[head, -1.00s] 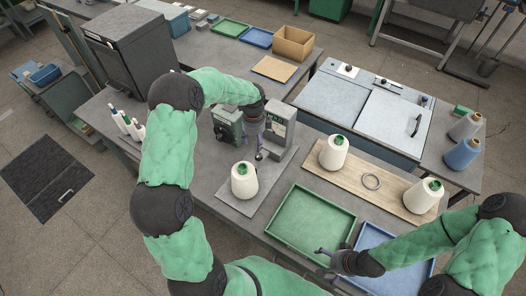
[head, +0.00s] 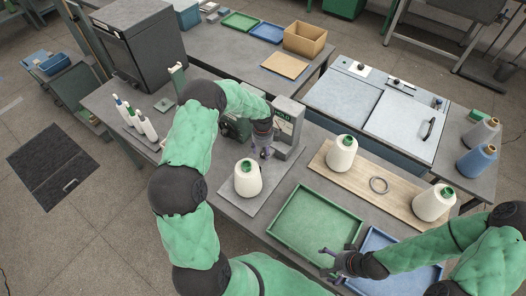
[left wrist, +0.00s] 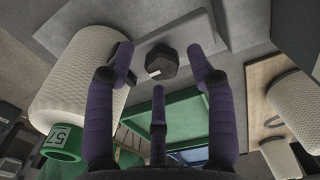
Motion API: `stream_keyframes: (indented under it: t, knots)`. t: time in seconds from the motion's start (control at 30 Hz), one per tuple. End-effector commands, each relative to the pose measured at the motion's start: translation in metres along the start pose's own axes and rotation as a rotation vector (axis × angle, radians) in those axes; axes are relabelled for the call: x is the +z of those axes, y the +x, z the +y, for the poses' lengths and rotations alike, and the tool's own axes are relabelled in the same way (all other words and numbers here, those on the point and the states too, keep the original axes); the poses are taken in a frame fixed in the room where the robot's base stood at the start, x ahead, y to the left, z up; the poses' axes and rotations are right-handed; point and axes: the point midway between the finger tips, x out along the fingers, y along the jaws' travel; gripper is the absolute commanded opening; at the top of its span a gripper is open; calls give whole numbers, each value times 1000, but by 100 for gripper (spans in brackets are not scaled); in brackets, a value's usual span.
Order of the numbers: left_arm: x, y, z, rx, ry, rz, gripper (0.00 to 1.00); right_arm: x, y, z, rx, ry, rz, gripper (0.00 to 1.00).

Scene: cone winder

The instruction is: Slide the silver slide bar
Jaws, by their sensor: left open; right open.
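The cone winder stands mid-table in the head view, with a grey upright housing (head: 289,122) and a flat base plate (head: 268,188). My left gripper (head: 264,153) is open and low in front of the housing, just behind a white yarn cone (head: 248,179). In the left wrist view the open fingers (left wrist: 160,68) are spread around a dark knob (left wrist: 161,62) with a white mark, with no clear grip on it. I cannot clearly make out the silver slide bar. My right gripper (head: 334,262) is open and empty over the green and blue tray edges.
A green tray (head: 315,185) and a blue tray (head: 378,235) lie right of the winder. A wooden board (head: 322,161) carries white cones and a grey ring (head: 379,185). Slim bobbins (head: 135,120) stand at the left table edge.

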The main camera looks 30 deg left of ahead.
Motion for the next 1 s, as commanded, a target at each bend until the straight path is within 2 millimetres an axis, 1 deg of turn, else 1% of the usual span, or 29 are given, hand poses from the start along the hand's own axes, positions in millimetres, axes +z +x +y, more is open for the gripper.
stream_keyframes:
  t: [0.03,0.13,0.43,0.47,0.5,0.57,0.6,0.63,0.67,0.9,1.0]
  knots:
    - [0,4,0,1,0,0,55,0,0,0,0,0,0,100]
    - [0,9,0,-1,0,0,55,0,0,0,0,0,0,100]
    - [0,11,0,-1,0,0,55,0,0,0,0,0,0,100]
    - [0,11,0,-1,0,0,50,0,0,0,0,0,0,100]
    - [0,11,0,-1,0,0,38,0,0,0,0,0,0,100]
    - [0,11,0,-1,0,0,21,0,0,0,0,0,0,100]
    - [0,11,0,-1,0,0,10,0,0,0,0,0,0,100]
    - [0,11,0,-1,0,-1,2,0,0,0,0,0,0,100]
    - [0,11,0,-1,0,-1,0,0,0,0,0,0,0,100]
    - [2,10,-1,-3,-1,-2,0,0,0,0,0,0,0,100]
    - [-3,10,-5,-4,0,-3,0,0,2,1,0,0,0,100]
